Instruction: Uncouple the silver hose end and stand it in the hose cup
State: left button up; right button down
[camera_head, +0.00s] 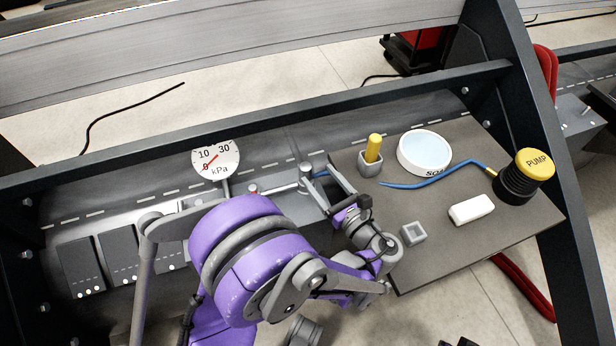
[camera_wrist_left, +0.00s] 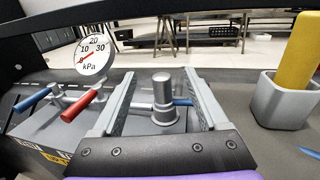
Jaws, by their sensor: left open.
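A silver upright cylinder (camera_wrist_left: 164,92), which looks like the silver hose end, stands on a round base on the grey deck. A blue piece shows beside it. In the head view it (camera_head: 306,174) is just left of my left gripper (camera_head: 328,182). My left gripper is open; in the wrist view its jaws (camera_wrist_left: 160,100) stand on either side of the cylinder, with gaps and no visible contact. An empty square grey cup (camera_head: 413,235) sits on the dark board. Another grey cup (camera_head: 365,171) holds a yellow peg (camera_head: 374,147). Which is the hose cup is not marked. My right gripper is not seen.
A kPa gauge (camera_head: 216,160) stands left of the cylinder, by a red handle (camera_wrist_left: 82,106). Dark frame beams surround the deck.

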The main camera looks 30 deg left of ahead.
aim_at(309, 172)
pick_arm(q)
notch_tip(309, 172, down, 4)
jog(key=shift+w+a+r+b, duration=0.1)
jog(key=shift+a+r+b, duration=0.1)
jog(key=shift+b, duration=0.25)
jog(key=shift+w+a+r, duration=0.25)
jog(key=shift+w+a, duration=0.05)
jog(key=shift+a, duration=0.3)
jog(key=shift+x, duration=2.95)
jog(key=shift+r, duration=0.1)
grip_shut()
